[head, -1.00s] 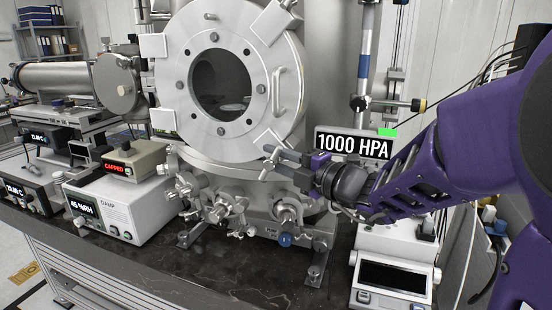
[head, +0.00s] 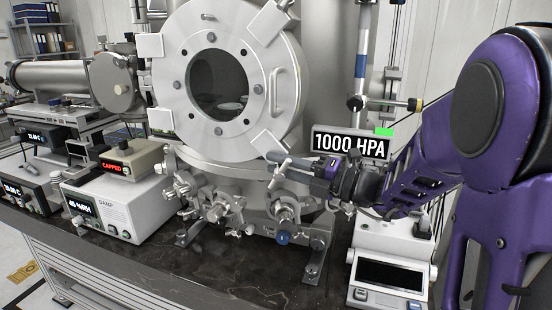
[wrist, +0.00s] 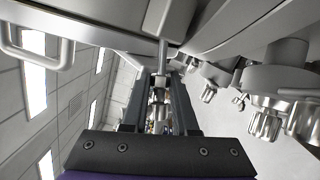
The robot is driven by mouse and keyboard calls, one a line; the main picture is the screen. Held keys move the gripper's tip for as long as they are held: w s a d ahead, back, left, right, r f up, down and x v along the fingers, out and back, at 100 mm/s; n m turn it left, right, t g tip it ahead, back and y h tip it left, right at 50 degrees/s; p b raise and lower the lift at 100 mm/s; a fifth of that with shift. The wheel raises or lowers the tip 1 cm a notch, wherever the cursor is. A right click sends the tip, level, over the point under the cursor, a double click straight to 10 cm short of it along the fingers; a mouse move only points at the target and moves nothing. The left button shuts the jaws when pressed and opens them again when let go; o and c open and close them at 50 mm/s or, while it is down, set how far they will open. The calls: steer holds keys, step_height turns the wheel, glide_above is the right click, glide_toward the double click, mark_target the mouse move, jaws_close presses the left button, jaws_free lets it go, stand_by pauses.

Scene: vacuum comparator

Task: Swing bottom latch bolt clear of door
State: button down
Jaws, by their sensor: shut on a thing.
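The round metal chamber door (head: 176,80) with its dark window stands closed in the head view. The bottom latch bolt (head: 277,180) is at the door's lower right edge, just below the lower clamp block (head: 267,141). My gripper (head: 276,160) reaches in from the right and is shut on the bolt. In the wrist view the bolt's thin shank (wrist: 162,52) runs from a block on the door side down between the fingers of my gripper (wrist: 159,80). The fingers hide part of the bolt.
Valves and knobs (head: 222,207) crowd the chamber below the door. The door handle (head: 276,91) is above the gripper. The 1000 HPA display (head: 350,144) stands close behind my wrist. A white instrument (head: 392,270) sits below my arm.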

steer(key=shift+d+n+g, duration=0.1)
steer(key=shift+n+g, duration=0.2)
steer(key=c, duration=0.9)
jaws_free()
steer(key=shift+d, duration=0.1)
steer(key=p+v, duration=0.1)
steer(key=v, duration=1.6)
steer(key=shift+d+f, duration=0.1)
steer(key=shift+f, duration=0.1)
